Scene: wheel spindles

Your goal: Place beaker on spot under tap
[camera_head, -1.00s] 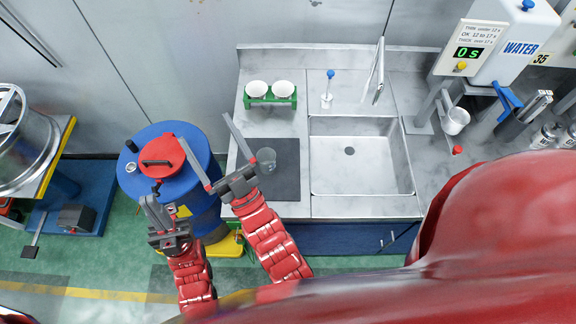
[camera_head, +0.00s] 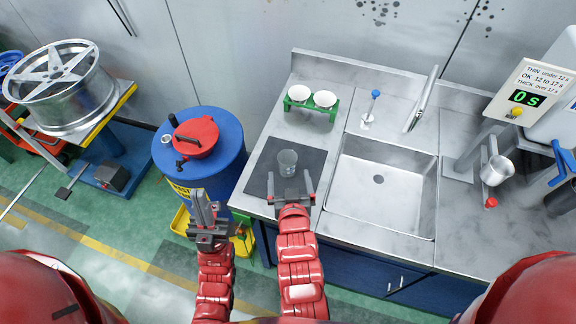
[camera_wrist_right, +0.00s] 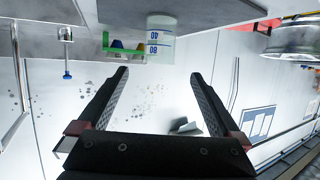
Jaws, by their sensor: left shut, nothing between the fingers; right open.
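The beaker (camera_head: 287,160) is clear and stands on a dark mat (camera_head: 262,176) on the steel counter, left of the sink. In the right wrist view the beaker (camera_wrist_right: 161,45), with blue number marks, shows at the top, beyond the fingertips. My right gripper (camera_head: 290,184) is open and empty, just in front of the beaker, with its fingers pointing towards it. My left gripper (camera_head: 203,208) is shut and empty, in front of the blue drum. A curved metal tap (camera_head: 423,100) rises behind the sink. I cannot make out a marked spot under it.
The steel sink (camera_head: 388,178) is empty. A blue drum (camera_head: 222,150) is left of the counter. A metal cup (camera_head: 497,170) is at the right.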

